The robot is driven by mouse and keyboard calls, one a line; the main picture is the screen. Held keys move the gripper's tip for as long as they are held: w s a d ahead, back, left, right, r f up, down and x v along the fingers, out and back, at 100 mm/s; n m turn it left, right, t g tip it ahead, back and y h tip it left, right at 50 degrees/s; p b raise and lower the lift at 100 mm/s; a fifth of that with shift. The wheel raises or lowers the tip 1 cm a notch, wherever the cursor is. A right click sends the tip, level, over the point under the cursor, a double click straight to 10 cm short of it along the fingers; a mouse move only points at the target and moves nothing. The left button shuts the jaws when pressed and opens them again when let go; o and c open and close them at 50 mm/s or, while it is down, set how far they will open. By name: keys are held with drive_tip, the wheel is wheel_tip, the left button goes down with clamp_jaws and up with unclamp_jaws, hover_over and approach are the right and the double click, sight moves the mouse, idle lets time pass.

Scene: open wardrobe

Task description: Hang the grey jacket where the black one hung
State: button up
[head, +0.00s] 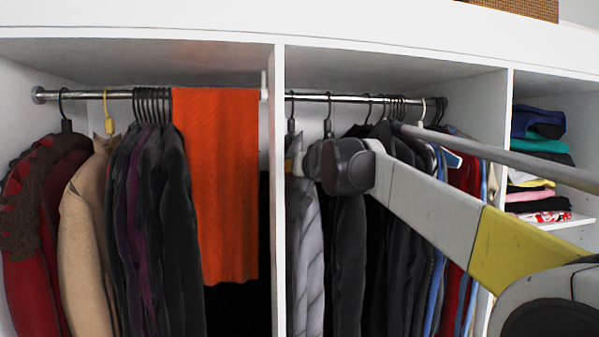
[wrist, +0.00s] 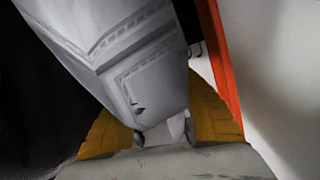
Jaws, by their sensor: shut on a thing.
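The grey jacket (head: 306,255) hangs upright at the left end of the right compartment, close to the divider. A dark hanger hook (head: 291,104) above it reaches the rail; I cannot tell if it bears the weight. My gripper (head: 296,163) is at the jacket's top, partly hidden by my wrist. In the wrist view the grey jacket (wrist: 145,70) lies between the yellow fingers of my gripper (wrist: 163,130), which is shut on its upper part. Black garments (head: 346,255) hang just right of it. I cannot tell which place the black jacket had.
A white divider (head: 278,200) stands close left of the grey jacket. Beyond it hang an orange cloth (head: 215,185), dark jackets, a beige coat (head: 88,235) and a red coat (head: 45,230). The right rail (head: 340,98) is crowded in its middle. Folded clothes (head: 538,150) lie on right shelves.

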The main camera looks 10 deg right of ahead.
drive_tip(key=shift+f, duration=0.25)
drive_tip(key=o, duration=1.4)
